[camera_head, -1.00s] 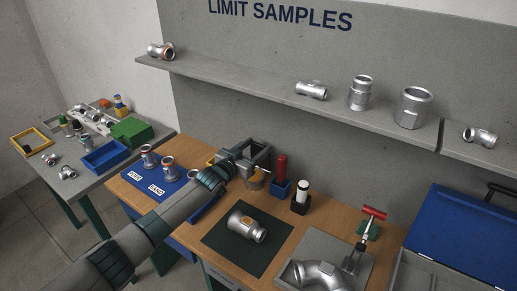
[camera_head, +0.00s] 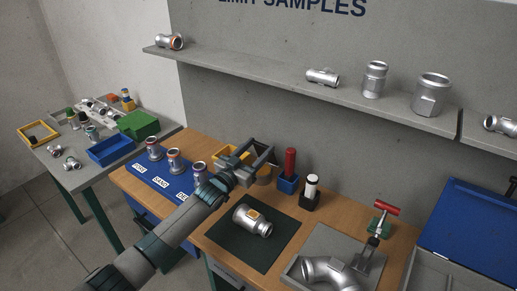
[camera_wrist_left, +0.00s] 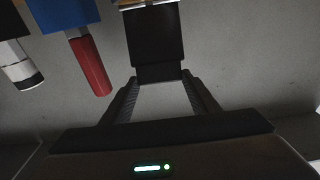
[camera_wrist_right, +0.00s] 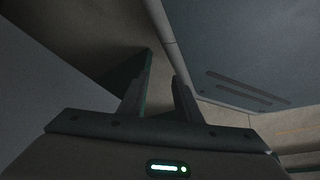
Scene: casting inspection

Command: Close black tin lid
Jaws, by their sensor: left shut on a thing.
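My left gripper (camera_head: 268,160) is over the back of the wooden bench. In the left wrist view, its two fingertips (camera_wrist_left: 160,76) meet the near edge of a dark flat panel, apparently the black tin lid (camera_wrist_left: 156,35). The gripper is shut on it. The tin's body cannot be made out clearly; the arm and fingers cover that spot in the head view. My right gripper (camera_wrist_right: 162,80) shows only in its wrist view, with a gap between its fingers and nothing visible in it.
A red cylinder in a blue holder (camera_head: 288,185) and a white-and-black cylinder (camera_head: 311,187) stand right of my left gripper. A pipe fitting (camera_head: 252,220) lies on the dark green mat (camera_head: 230,246). A red-handled clamp (camera_head: 380,212) stands at the right. A shelf (camera_head: 290,82) runs above.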

